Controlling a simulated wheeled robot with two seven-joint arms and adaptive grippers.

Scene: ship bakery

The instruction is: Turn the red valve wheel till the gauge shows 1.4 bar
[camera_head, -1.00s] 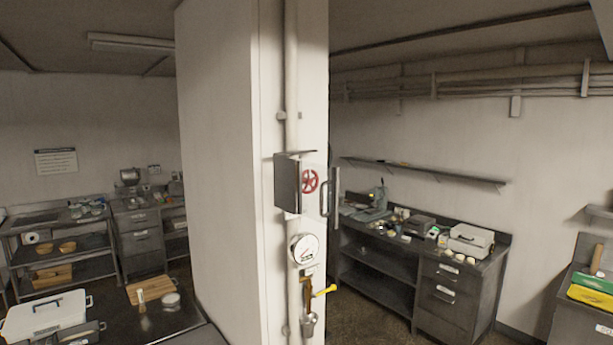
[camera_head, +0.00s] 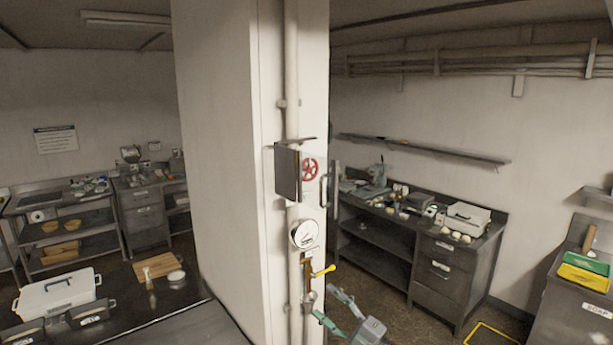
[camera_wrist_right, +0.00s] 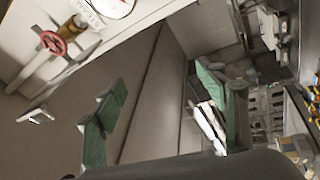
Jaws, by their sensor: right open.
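A red valve wheel (camera_head: 310,170) sits on the white pillar, beside a small dark cabinet door (camera_head: 287,172) that stands open. Below it is a round white gauge (camera_head: 304,234); its reading is too small to tell. My right gripper (camera_head: 324,302), with green fingertips, is open and empty, below and right of the gauge, clear of the wheel. In the right wrist view the gripper (camera_wrist_right: 168,112) has its fingers wide apart. A red wheel (camera_wrist_right: 52,42) on a white pipe and part of a gauge (camera_wrist_right: 113,5) show there; I cannot tell whether it is the same wheel. My left gripper is not seen.
A yellow lever (camera_head: 323,271) sticks out right below the gauge, close above my right gripper. A vertical pipe (camera_head: 291,80) runs along the pillar. A bench (camera_head: 375,262) stands behind at right. A table with a white box (camera_head: 57,297) is at left.

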